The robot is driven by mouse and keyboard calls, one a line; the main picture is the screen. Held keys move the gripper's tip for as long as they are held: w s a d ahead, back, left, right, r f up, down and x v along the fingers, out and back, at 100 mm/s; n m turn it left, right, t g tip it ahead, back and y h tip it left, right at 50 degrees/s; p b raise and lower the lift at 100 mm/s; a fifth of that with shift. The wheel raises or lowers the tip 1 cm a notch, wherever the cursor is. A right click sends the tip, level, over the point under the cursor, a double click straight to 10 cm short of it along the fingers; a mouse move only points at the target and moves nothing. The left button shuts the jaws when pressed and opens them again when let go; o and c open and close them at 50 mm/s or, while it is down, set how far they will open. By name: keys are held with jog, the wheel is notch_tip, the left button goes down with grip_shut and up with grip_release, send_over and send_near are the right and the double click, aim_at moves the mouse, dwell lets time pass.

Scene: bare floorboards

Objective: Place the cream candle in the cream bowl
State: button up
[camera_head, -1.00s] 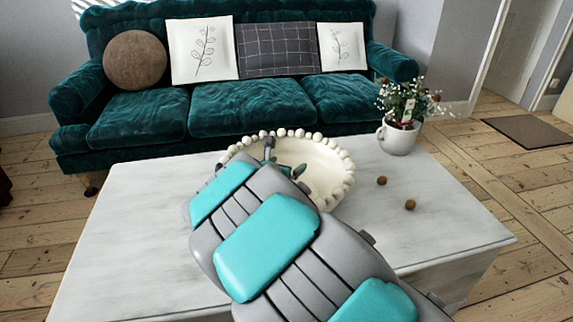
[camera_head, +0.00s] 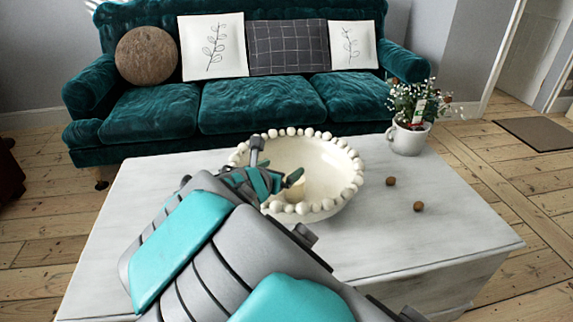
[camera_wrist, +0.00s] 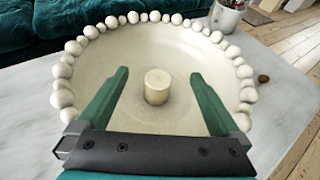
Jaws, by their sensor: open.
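The cream bowl (camera_head: 322,160), with a rim of round cream beads, stands on the white table and also shows in the wrist view (camera_wrist: 205,60). The cream candle (camera_wrist: 158,87) is a short cylinder, upright on the floor of the bowl near its middle. In the head view the candle (camera_head: 296,192) is mostly hidden by my gripper. My gripper (camera_head: 290,180) is over the near left side of the bowl. In the wrist view its two green fingers (camera_wrist: 160,75) are wide apart and empty, with the candle between and beyond them, apart from both.
A white mug with flowers (camera_head: 407,138) stands at the table's back right corner. Two small brown balls (camera_head: 391,181) lie right of the bowl. The white table (camera_head: 440,225) is otherwise clear. A green sofa (camera_head: 262,105) stands behind it.

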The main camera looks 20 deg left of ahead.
jog(key=shift+s+r, duration=0.1)
jog(key=shift+s, duration=0.25)
